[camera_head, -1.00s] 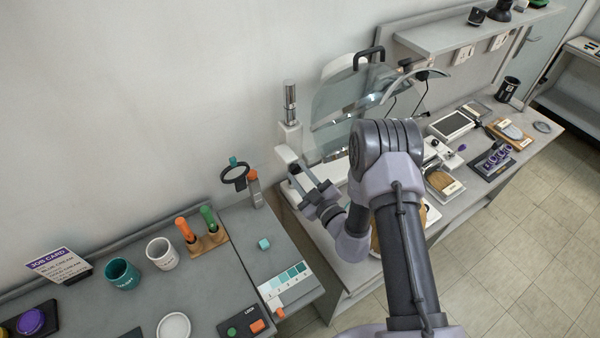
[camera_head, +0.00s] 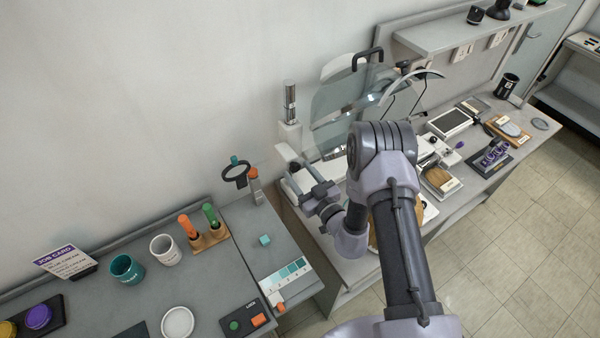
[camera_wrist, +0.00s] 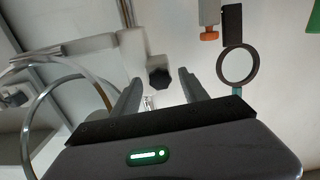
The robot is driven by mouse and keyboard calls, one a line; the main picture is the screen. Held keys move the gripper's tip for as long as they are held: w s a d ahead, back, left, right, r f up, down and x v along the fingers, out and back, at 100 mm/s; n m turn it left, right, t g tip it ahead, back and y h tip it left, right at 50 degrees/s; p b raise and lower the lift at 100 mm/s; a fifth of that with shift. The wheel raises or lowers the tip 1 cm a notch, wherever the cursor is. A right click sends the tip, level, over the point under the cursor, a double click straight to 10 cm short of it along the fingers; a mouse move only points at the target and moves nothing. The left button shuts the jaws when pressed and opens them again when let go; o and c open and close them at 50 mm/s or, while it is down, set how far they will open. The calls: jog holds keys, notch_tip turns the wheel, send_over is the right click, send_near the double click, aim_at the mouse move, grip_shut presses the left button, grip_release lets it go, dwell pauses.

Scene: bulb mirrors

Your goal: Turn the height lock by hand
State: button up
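The height lock looks to be the dark lobed knob (camera_wrist: 158,78) on the pale post fitting in the wrist view. In that view it lies between my gripper's (camera_wrist: 161,86) two fingers, beyond their tips; I cannot tell whether they touch it. The fingers are apart with nothing held. In the head view my gripper (camera_head: 302,177) is beside the foot of the white post (camera_head: 290,135) with the metal top. The knob is hard to make out there, close to the fingers.
A ring magnifier (camera_head: 236,175) and an orange-topped stand (camera_head: 254,183) stand left of my gripper. Clear curved panels (camera_head: 340,100) rise behind it. A small teal cube (camera_head: 265,240) lies on the left bench. The bench around the cube is mostly clear.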

jog(key=shift+v, duration=3)
jog(key=shift+d, duration=0.1)
